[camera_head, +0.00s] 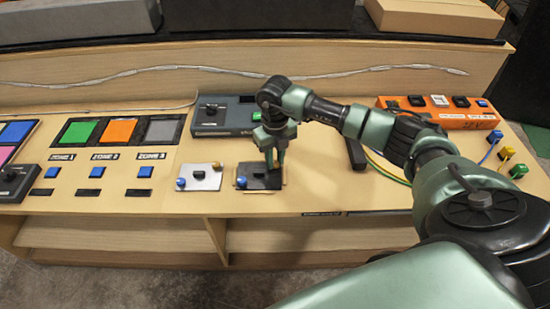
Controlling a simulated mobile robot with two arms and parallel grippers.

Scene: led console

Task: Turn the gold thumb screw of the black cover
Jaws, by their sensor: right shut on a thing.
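The black cover (258,181) lies flat on the wooden console top, with a blue thumb screw (241,182) at its front left corner and a dark handle in its middle. My right gripper (274,166) points down at the back right part of this cover. Its fingers are shut on the gold thumb screw, which they hide. My left gripper is not in view.
A silver cover (207,184) with a blue and a gold screw lies just left. A dark grey box (225,129) stands behind. An orange box (455,119) and colored plugs are at the right. Colored panels and blue buttons fill the left.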

